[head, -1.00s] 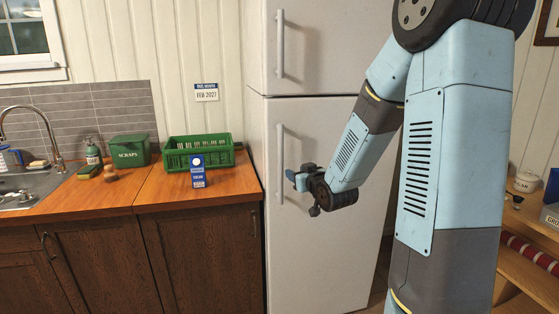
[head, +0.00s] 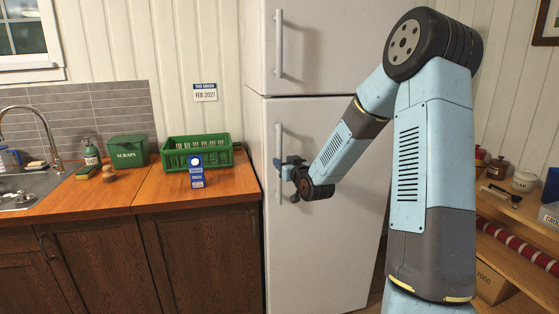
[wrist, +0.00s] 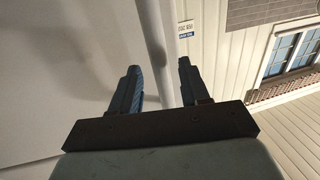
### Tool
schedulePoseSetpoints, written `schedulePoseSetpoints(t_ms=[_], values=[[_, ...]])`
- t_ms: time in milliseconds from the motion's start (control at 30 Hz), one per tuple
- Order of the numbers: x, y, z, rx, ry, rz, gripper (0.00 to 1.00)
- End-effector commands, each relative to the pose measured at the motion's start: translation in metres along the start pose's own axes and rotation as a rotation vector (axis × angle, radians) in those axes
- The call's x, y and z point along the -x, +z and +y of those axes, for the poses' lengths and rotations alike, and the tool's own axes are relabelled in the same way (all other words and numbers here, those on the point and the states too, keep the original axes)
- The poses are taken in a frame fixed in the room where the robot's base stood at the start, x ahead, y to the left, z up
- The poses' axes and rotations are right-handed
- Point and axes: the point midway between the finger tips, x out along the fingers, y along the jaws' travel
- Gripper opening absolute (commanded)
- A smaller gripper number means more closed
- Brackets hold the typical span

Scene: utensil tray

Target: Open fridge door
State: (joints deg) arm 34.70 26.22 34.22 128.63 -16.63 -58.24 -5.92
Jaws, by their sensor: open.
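The white fridge has two doors, both shut. The lower door (head: 335,235) has a vertical white handle (head: 279,142) along its left edge. The upper door (head: 325,45) has its own handle (head: 279,45). My gripper (head: 281,168) is at the lower door's handle, around its middle height. In the wrist view, my gripper (wrist: 160,82) is open with the pale handle bar (wrist: 165,50) running between its two fingers. The bar looks nearer the right finger in the picture's lower part. Whether either finger touches it cannot be told.
A wooden counter (head: 110,195) stands left of the fridge, with a green crate (head: 197,158), a blue box (head: 197,172), a green scraps bin (head: 127,152) and a sink. Wooden shelves (head: 500,210) with jars stand at the right. The floor before the fridge is mostly out of view.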

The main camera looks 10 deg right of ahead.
Motion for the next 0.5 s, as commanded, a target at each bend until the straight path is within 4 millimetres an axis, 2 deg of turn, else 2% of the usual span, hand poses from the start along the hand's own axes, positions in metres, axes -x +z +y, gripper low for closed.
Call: schedulePoseSetpoints(t_ms=[200,500], values=[[-0.029,0.0,0.0,-0.001,-0.001,0.0,0.46],[-0.04,0.0,-0.001,0.0,-0.001,0.0,0.46]])
